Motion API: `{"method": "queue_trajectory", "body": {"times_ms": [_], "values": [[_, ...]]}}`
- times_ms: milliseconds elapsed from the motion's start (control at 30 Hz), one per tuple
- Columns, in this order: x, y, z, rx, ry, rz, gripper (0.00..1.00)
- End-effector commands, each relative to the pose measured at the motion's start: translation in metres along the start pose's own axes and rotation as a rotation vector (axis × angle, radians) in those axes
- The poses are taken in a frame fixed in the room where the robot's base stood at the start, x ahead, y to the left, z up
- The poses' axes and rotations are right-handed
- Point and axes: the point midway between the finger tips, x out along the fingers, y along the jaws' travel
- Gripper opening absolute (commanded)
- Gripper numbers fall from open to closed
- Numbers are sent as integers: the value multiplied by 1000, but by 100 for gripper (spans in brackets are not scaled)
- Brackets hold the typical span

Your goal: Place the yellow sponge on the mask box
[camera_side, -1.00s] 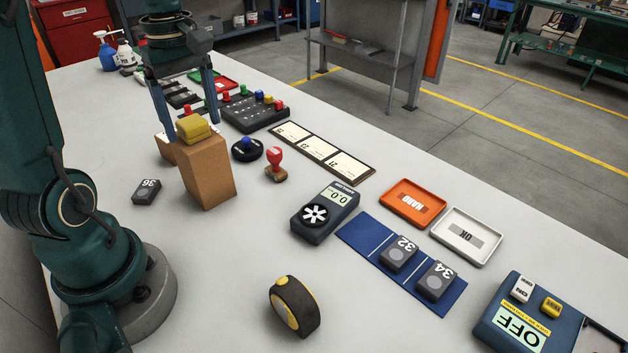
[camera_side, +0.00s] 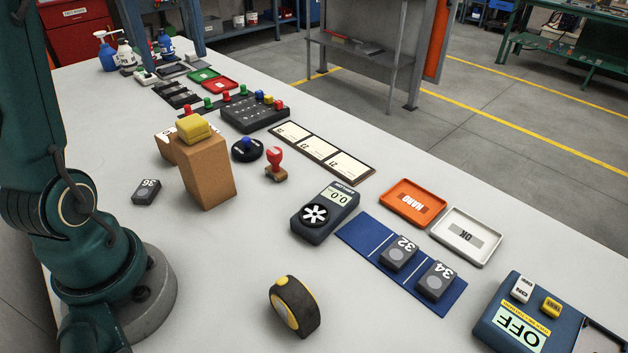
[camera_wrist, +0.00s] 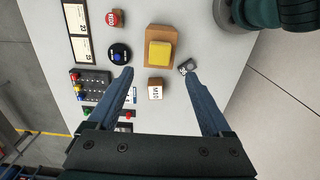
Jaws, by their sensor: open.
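The yellow sponge (camera_side: 193,128) lies on top of a tall brown box (camera_side: 207,175) in the side view. In the wrist view the sponge (camera_wrist: 159,52) is inside the outline of the brown box's top (camera_wrist: 158,33). A smaller brown box with a white lettered top (camera_side: 164,141) stands behind the tall box and is partly hidden. It also shows in the wrist view (camera_wrist: 155,94), but its lettering is too small to read surely. My gripper (camera_wrist: 159,73) is open and empty. In the side view its blue fingers are raised at the top, well apart from the sponge.
A dark numbered block (camera_side: 147,191) lies left of the tall box. A round black base with a blue knob (camera_side: 247,150) and a red stamp (camera_side: 276,163) are close on its right. A button panel (camera_side: 254,114) lies behind. The front table is clear around a tape measure (camera_side: 294,306).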

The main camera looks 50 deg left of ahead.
Motion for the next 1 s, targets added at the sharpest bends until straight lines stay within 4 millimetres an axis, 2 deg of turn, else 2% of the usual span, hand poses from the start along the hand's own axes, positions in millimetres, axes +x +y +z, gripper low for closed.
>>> {"method": "queue_trajectory", "body": {"times_ms": [167,367,500,700,833,1000], "values": [[0,0,12,91,16,21,83],[14,-2,56,472,93,113,83],[33,-11,90,788,167,192,83],[67,-32,129,1207,277,297,83],[87,-44,144,1401,338,350,83],[100,-52,153,1524,381,384,83]]}}
